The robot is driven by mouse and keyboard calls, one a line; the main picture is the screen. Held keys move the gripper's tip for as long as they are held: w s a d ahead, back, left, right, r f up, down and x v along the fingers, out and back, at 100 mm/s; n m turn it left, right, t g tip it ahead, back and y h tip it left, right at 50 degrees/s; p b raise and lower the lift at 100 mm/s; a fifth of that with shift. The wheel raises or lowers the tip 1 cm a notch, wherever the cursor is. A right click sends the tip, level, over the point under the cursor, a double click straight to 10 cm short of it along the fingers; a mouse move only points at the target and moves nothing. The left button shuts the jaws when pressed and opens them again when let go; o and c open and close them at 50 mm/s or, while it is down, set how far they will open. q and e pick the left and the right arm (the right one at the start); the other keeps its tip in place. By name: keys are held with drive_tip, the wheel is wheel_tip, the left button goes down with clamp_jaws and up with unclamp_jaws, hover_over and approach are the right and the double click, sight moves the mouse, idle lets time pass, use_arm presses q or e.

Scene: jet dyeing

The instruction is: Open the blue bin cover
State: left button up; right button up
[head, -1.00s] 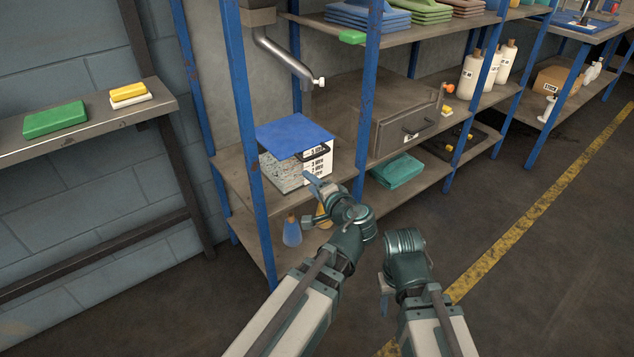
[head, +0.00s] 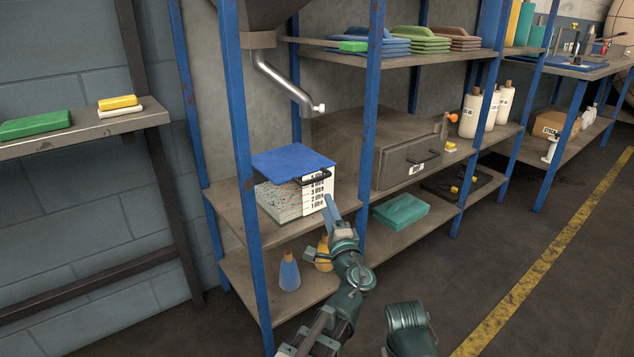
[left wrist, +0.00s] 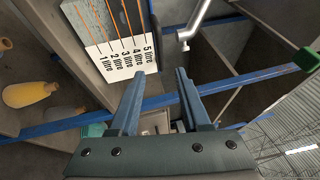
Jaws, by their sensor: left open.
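The bin (head: 316,190) is a pale box with litre marks on its front, on the middle shelf of the blue-posted rack. Its flat blue cover (head: 290,162) lies over the top and looks closed, with a dark handle (head: 316,178) at the front edge. My left gripper (head: 320,230) is open and empty, just in front of and below the bin's front right corner. In the left wrist view, its two fingers (left wrist: 162,76) are apart, with the marked bin front (left wrist: 118,42) beyond them at upper left. Of my right arm only a wrist part shows; its jaws are out of view.
A bent metal pipe (head: 283,80) hangs above the bin. A blue rack post (head: 369,120) stands right of the bin, another (head: 246,180) in front of it at left. A grey drawer box (head: 405,160) is to the right. Bottles (head: 289,272) stand on the shelf below.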

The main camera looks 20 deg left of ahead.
sight(317, 180)
use_arm(q)
drive_tip(key=p+x, duration=0.2)
drive_tip(key=x, duration=1)
drive_tip(key=shift+w+a+r, duration=0.1)
drive_tip(key=shift+r, duration=0.05)
clamp_jaws()
idle(1.0)
